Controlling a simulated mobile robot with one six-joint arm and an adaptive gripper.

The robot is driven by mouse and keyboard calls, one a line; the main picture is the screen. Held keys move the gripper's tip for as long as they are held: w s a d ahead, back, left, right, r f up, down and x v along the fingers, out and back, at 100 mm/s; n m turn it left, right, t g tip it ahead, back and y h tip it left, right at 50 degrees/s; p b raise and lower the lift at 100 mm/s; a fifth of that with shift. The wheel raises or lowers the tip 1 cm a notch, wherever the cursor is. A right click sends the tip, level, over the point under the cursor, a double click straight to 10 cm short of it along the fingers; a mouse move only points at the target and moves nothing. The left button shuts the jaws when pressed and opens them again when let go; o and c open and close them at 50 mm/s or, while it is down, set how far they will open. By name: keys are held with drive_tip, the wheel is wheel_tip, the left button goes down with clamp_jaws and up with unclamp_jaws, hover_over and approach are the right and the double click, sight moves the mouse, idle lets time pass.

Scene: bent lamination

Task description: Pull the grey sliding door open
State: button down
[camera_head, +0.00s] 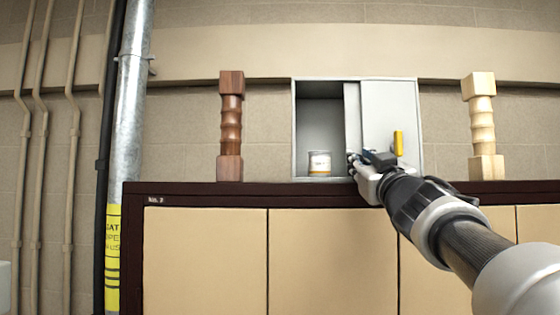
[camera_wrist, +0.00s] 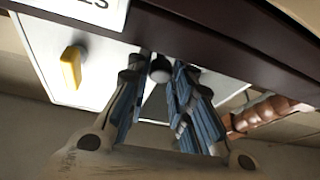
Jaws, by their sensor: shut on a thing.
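A small grey cabinet (camera_head: 308,84) stands on a dark-topped counter. Its left part is open, showing a can with a white label (camera_head: 319,162) inside. The grey sliding door (camera_head: 352,112) shows as a narrow upright strip at the middle, mostly overlapped by a right-hand panel (camera_head: 382,108) with a yellow handle (camera_head: 398,143). My gripper (camera_head: 360,162) is at the lower part of the strip. In the wrist view, a round grey knob (camera_wrist: 160,67) lies between the fingertips, and the gripper is shut on it. The knob is hidden in the head view.
A dark turned wooden post (camera_head: 231,125) stands left of the cabinet and a pale one (camera_head: 482,125) right of it. The counter top (camera_head: 180,188) runs below, over cream panels. A metal pipe (camera_head: 128,110) rises at the far left.

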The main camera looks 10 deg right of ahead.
drive_tip(key=c, duration=1.9)
unclamp_jaws()
drive_tip(key=o, duration=0.5)
drive_tip(key=shift+a, duration=0.1)
drive_tip(key=shift+r, duration=0.1)
approach(360, 117)
drive_tip(key=shift+w+a+r, duration=0.25)
drive_tip(key=shift+w+r, duration=0.15)
drive_tip(key=shift+w, duration=0.3)
drive_tip(key=shift+w+a+r, duration=0.25)
drive_tip(key=shift+w+r, duration=0.1)
drive_tip(key=shift+w, duration=0.3)
drive_tip(key=shift+w+a+r, duration=0.25)
drive_tip(key=shift+w+r, duration=0.15)
drive_tip(key=shift+w, duration=0.3)
